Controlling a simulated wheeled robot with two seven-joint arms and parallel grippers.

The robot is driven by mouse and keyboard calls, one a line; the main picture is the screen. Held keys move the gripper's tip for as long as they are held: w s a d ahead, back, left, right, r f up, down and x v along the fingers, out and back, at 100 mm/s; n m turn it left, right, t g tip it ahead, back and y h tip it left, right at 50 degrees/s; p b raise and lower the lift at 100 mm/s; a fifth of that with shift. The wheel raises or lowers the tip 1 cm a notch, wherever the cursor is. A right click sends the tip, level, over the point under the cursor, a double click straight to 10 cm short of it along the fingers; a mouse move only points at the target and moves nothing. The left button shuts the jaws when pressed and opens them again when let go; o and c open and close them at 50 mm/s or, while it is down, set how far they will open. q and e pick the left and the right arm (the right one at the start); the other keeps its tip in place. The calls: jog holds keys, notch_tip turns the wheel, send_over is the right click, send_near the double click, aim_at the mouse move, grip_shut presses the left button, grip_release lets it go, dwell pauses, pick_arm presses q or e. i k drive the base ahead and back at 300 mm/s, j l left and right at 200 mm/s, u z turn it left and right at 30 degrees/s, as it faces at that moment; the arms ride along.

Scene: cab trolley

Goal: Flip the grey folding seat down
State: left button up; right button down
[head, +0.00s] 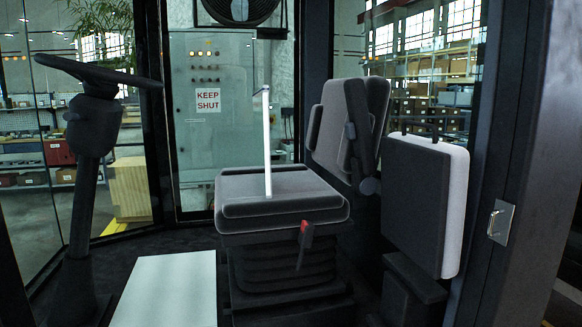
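The grey folding seat (410,205) is at the right of the head view, beside the larger driver's seat. Its dark grey padded panel stands upright, with a pale rounded layer along its right and top edges. A dark bar (420,127) runs above its top edge. A dark block (412,285) is below it; how the two are joined is hard to tell. Neither of my grippers is in view.
The driver's seat (285,195) has a red lever (304,231) and raised armrest (360,125). A thin pale bar (267,150) rises in front of its backrest. A steering wheel (95,70) is left, a pale floor panel (165,290) below, and a dark pillar (515,150) right.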

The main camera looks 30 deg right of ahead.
aim_at(424, 181)
jog(key=z, duration=1.55)
